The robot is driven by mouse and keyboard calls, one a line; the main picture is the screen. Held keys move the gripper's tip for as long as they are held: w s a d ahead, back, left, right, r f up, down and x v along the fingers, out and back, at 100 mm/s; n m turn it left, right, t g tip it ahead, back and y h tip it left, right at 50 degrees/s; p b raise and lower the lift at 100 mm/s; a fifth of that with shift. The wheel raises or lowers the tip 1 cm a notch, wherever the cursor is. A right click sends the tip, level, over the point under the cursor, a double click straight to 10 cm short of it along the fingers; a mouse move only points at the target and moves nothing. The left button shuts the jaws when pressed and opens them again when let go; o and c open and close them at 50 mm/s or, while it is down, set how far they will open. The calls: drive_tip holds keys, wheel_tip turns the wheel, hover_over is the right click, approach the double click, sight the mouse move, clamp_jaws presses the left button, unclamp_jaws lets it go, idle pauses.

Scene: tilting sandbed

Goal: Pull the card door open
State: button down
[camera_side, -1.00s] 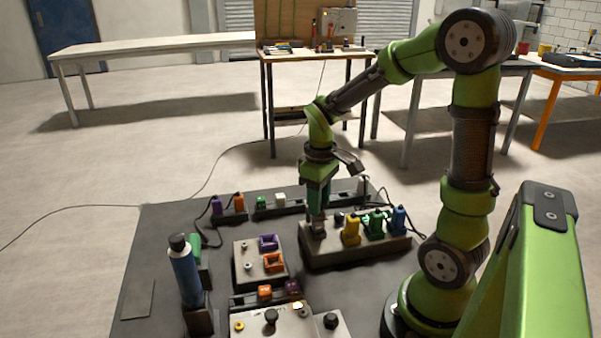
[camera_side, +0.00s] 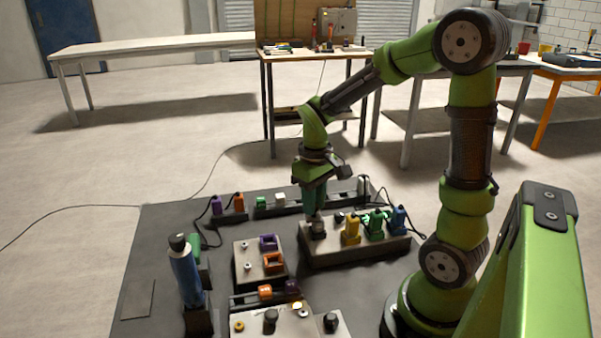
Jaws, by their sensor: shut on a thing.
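My gripper (camera_side: 316,217) points down at the left end of a grey block (camera_side: 345,258) that carries a row of coloured pieces. It is shut on a small dark grey piece (camera_side: 318,229) at that end, largely hidden by the fingers. I cannot tell whether this piece is part of a card door, and no card door can be made out clearly elsewhere.
Yellow (camera_side: 351,229), green (camera_side: 375,223) and blue (camera_side: 398,219) pieces stand right of my gripper. A panel with purple and orange handles (camera_side: 273,263) lies to the left. A blue bottle (camera_side: 185,272) stands further left. A strip with small blocks (camera_side: 280,200) runs behind.

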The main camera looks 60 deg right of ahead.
drive_tip(key=w+m, duration=0.7)
drive_tip(key=m, duration=0.9)
drive_tip(key=shift+w+m, duration=0.3)
drive_tip(key=shift+m, duration=0.1)
drive_tip(key=shift+d+r, duration=0.1)
drive_tip(key=shift+r, duration=0.05)
drive_tip(key=c, duration=0.9)
unclamp_jaws()
